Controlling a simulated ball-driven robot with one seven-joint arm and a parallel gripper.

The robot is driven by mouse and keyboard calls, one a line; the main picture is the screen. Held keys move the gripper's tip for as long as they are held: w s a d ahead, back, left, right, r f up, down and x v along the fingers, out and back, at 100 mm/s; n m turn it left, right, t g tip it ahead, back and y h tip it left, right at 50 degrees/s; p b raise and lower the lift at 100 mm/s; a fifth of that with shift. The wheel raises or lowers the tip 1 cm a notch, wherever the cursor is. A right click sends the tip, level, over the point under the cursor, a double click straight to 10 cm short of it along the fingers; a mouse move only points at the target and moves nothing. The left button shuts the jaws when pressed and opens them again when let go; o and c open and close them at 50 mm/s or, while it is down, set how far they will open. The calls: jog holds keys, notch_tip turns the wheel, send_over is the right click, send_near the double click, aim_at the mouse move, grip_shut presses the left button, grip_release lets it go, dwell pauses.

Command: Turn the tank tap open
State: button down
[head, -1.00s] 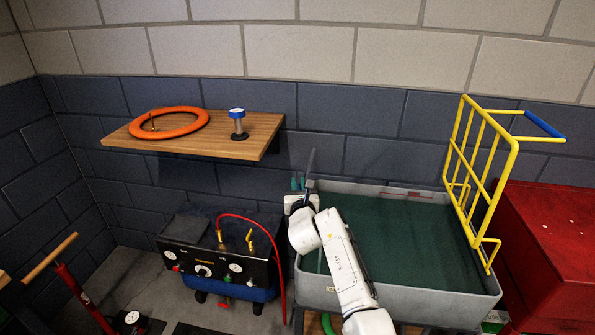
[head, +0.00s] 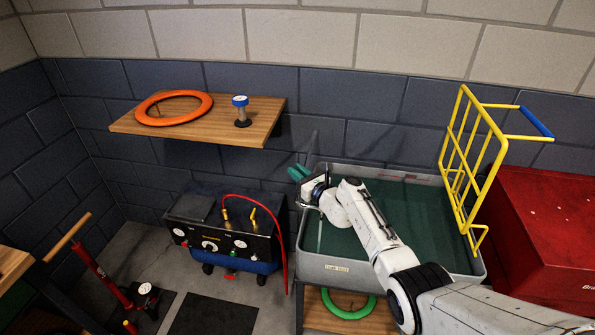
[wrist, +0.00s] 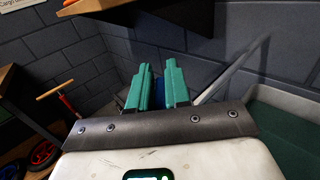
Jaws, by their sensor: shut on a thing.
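The grey tank (head: 345,268), full of dark green liquid, stands at the right. My gripper (head: 298,172) is at its back left corner, with teal fingers pointing left and away. In the wrist view, my gripper (wrist: 159,88) has its fingers close together around a small dark blue thing (wrist: 158,98). The fingers hide most of it, and I cannot tell for sure that it is the tap's handle. A thin pale bar (wrist: 235,70) slants up just right of the fingers. No tap shows clearly on the tank in the head view.
A compressor (head: 225,240) with a red hose (head: 286,245) stands left of the tank. A wooden shelf (head: 265,125) holds an orange ring (head: 173,95) and a blue-capped part (head: 241,112). A yellow rack (head: 465,165) stands at the tank's right, beside a red box (head: 535,225).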

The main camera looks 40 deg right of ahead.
jog(key=n+g+y+b, duration=0.1)
jog(key=n+y+b, duration=0.2)
jog(key=y+b, duration=0.1)
jog(key=a+n+g+y+b, duration=0.1)
jog(key=n+y+b, duration=0.2)
jog(key=b, duration=0.3)
jog(key=a+n+g+y+b, duration=0.1)
jog(key=n+g+y+b, duration=0.1)
jog(key=y+b, duration=0.3)
jog(key=shift+n+y, duration=0.4)
jog(key=shift+s+g+b, duration=0.1)
jog(key=shift+g+b, duration=0.2)
jog(key=shift+a, duration=0.1)
jog(key=c, duration=1.4)
grip_release()
jog(key=shift+o, duration=1.2)
jog(key=shift+s+a+y, duration=0.1)
jog(key=shift+a+y, duration=0.15)
jog(key=shift+y, duration=0.05)
jog(key=shift+d, duration=0.1)
